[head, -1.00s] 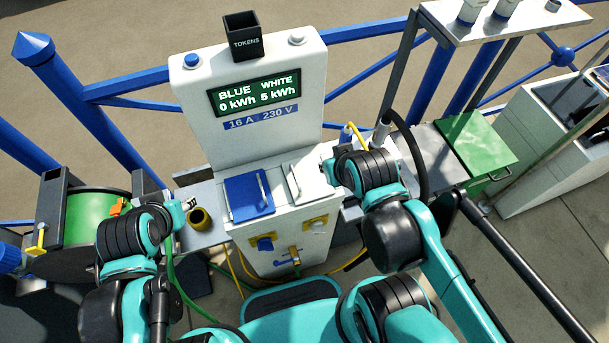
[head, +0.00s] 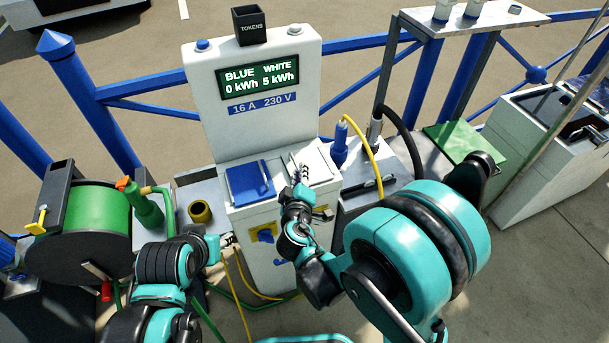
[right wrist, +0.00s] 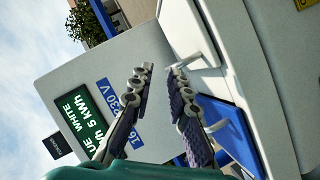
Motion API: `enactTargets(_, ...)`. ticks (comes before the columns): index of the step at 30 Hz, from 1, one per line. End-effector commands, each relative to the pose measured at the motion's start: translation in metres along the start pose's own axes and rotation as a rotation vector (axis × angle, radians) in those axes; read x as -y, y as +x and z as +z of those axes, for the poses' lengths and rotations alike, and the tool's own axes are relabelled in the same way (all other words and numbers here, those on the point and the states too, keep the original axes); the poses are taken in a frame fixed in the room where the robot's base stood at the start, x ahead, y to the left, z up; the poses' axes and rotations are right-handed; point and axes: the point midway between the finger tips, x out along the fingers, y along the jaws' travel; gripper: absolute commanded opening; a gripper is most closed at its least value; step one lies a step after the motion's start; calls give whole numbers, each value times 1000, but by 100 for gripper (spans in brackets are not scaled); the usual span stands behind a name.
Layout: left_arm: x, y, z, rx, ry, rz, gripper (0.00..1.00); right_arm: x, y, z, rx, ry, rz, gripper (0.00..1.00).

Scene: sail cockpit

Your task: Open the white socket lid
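The white socket lid (head: 322,167) lies flat and looks closed on the pedestal's sloping top, right of the blue lid (head: 250,183). My right gripper (head: 299,168) is at the white lid's left part. In the right wrist view the two fingers (right wrist: 159,72) are apart with nothing between them. The white lid (right wrist: 185,28) with its bar handle (right wrist: 192,60) is just beyond the right-hand finger; I cannot tell whether they touch. My left gripper (head: 230,240) is low, left of the pedestal front; its opening is too small to tell.
The pedestal display (head: 258,84) reads blue 0 kWh, white 5 kWh. A blue plug (head: 340,145) with a yellow cable stands right of the lid. A hose reel (head: 85,213) is at left and a green box (head: 452,143) at right. Blue railings run behind.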

Motion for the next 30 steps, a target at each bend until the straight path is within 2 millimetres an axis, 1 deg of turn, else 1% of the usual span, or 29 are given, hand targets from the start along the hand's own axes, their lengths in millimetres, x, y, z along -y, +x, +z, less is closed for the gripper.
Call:
enactTargets(1,0,2,2,0,0,0,40,8,1,-3,-17,-14,5,17)
enactTargets(5,0,5,4,0,0,0,40,20,2,-9,-50,-43,17,17)
enactTargets(9,0,6,4,0,0,0,40,28,2,-13,-73,-63,26,17)
enactTargets(11,0,7,5,0,0,0,40,29,5,-14,-76,-66,27,17)
enactTargets(14,0,8,6,0,0,0,40,28,15,-14,-75,-66,29,17)
enactTargets(21,0,15,11,0,0,0,40,28,56,-16,-75,-65,28,17)
enactTargets(24,0,18,13,0,0,0,40,28,69,-18,-74,-67,29,17)
enactTargets(30,0,20,14,0,0,0,40,26,79,-20,-76,-66,27,17)
